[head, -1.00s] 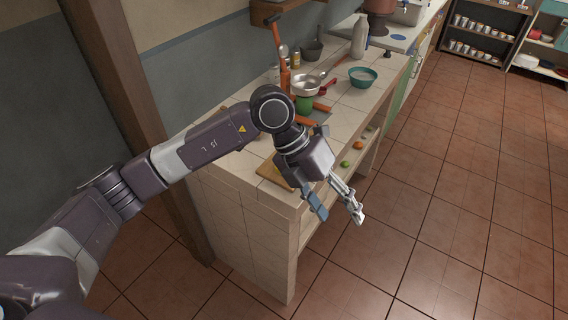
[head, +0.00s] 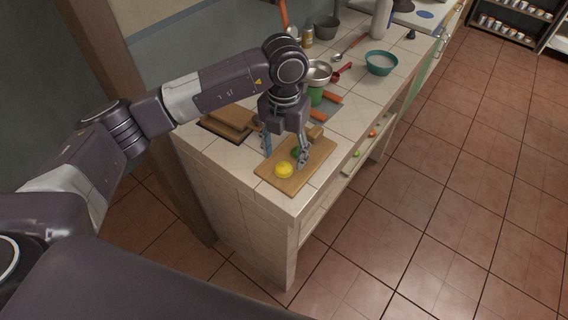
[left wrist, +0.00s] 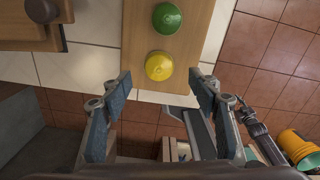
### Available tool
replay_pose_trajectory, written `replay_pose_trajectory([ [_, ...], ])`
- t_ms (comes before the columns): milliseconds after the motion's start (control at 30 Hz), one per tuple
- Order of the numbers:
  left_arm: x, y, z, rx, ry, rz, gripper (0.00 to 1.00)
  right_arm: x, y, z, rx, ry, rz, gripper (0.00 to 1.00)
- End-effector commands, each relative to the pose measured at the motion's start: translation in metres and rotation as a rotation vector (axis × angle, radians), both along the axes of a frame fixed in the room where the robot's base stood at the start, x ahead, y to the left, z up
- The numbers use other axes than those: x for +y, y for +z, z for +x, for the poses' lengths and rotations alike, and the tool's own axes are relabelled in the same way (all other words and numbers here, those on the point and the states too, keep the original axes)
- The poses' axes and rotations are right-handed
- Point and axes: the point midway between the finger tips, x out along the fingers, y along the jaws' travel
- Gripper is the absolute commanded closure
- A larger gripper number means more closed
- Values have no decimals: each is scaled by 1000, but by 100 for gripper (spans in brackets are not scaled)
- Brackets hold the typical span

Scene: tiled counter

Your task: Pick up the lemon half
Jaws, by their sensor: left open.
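The lemon half (head: 284,170) is a yellow dome lying on a wooden cutting board (head: 300,176) at the near end of the counter. In the left wrist view the lemon half (left wrist: 159,66) is near the board's edge, with a green citrus half (left wrist: 167,18) beyond it. My left gripper (head: 285,158) points down over the board, open and empty. In the left wrist view its fingertips (left wrist: 160,78) are on either side of the lemon half, apart from it. In the head view its right finger partly hides the green half.
Brown boards (head: 228,122) lie left of the cutting board. Behind my gripper are a metal bowl (head: 318,72), a teal bowl (head: 381,62) and a red-handled utensil. A shelf with small produce (head: 357,154) is below the counter's right edge. The tiled floor at right is clear.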

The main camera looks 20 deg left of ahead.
Motion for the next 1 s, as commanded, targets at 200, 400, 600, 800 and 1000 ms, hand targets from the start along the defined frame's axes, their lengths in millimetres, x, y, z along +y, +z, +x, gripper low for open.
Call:
replay_pose_trajectory([
  [200,2,-30,-1,4,1,1,45,1,18,0,-1,1,1,60],
  [400,2,-38,-1,1,-1,0,45,4,20,29,-43,2,7,60],
  [600,2,-38,-1,1,-1,0,55,6,19,30,-45,2,9,60],
  [800,2,-38,-1,0,-1,0,77,5,19,18,-27,2,8,60],
  [1000,2,-37,-1,0,-1,-1,82,5,18,12,-18,2,7,60],
])
